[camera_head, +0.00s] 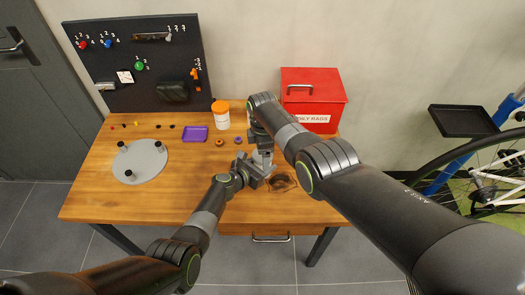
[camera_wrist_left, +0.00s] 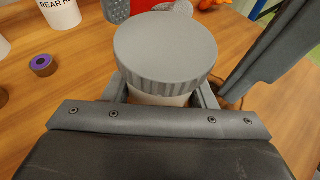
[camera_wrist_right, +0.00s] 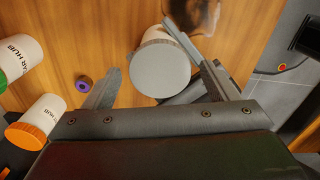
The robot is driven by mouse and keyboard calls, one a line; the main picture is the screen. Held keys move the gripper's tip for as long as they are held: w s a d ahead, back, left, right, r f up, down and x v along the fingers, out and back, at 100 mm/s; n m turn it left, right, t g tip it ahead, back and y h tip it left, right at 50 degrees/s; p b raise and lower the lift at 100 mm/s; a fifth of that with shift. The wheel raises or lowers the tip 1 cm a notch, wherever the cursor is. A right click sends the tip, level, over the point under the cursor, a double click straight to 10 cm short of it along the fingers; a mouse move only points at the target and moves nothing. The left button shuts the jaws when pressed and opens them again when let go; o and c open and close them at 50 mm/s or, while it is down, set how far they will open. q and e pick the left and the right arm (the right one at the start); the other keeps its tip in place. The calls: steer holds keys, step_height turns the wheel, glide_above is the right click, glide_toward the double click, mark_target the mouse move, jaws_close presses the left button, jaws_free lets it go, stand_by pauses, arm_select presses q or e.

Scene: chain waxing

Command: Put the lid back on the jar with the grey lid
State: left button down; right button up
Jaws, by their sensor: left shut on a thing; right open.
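The grey lid (camera_wrist_left: 165,48), round with a ridged rim, sits over the mouth of the white jar (camera_wrist_left: 158,99) and looks level in the left wrist view. I cannot tell whether it is fully seated. My left gripper (camera_wrist_left: 160,92) is shut on the jar's body below the lid. In the right wrist view the lid's flat top (camera_wrist_right: 162,68) faces the camera, with some white jar wall (camera_wrist_right: 156,34) past its edge. My right gripper (camera_wrist_right: 157,82) is open above, its fingers on either side of the lid. In the head view my arms largely hide the jar.
An orange-lidded jar (camera_head: 221,118) stands near the table's back, with a green-lidded one (camera_wrist_right: 18,58) in the right wrist view. The front-left tabletop is clear.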

steer(key=shift+r, duration=2.1)
steer(key=shift+c, duration=0.2)
steer(key=r+n, duration=0.1)
steer(key=n, duration=0.2)
steer(key=shift+r, duration=0.4)
steer(key=shift+r+n, duration=0.4)
steer(key=shift+n, duration=0.55)
steer(key=shift+r+n, duration=0.4)
steer(key=shift+n, duration=0.55)
steer(key=shift+f, duration=3.95)
